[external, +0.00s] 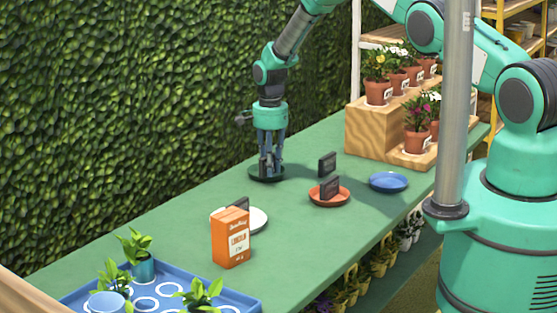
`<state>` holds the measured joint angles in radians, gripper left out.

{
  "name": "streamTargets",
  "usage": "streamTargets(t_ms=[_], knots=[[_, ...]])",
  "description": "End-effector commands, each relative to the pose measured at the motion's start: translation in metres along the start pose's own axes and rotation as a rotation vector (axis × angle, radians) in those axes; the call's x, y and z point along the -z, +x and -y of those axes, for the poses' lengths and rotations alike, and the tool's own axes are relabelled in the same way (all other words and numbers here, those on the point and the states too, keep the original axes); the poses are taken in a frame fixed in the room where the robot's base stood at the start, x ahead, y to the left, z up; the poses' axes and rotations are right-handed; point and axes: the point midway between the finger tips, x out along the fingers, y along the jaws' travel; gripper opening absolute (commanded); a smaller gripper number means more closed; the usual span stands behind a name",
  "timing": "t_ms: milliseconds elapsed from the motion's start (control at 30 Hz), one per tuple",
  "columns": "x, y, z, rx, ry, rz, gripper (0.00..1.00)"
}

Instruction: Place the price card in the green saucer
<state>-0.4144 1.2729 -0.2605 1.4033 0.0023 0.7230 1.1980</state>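The green saucer (254,176) is dark and lies on the green table near the hedge. My gripper (269,171) points straight down directly over it, with its fingertips at or just above the saucer. The fingers look close together. I cannot tell whether a card is between them or lies in the saucer behind them. Dark price cards (330,187) show at the terracotta saucer (328,201): one stands in it and another dark card (327,163) shows just behind. A further dark card (240,203) stands by the white saucer (259,220), partly hidden by a box.
An orange carton (231,238) stands in front of the white saucer. A blue saucer (388,182) lies right of the terracotta one. A wooden stepped stand (375,132) holds potted flowers. A blue tray (236,300) with seedlings is at the near left. The table's middle is mostly clear.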

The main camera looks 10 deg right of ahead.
Motion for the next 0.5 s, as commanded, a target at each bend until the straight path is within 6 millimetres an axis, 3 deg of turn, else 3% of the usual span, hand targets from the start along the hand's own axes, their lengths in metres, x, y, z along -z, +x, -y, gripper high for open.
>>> streamTargets(t_ms=[500], knots=[[0.0003, -0.0043, 0.0006, 0.001, 0.0, 0.0, 0.38]])
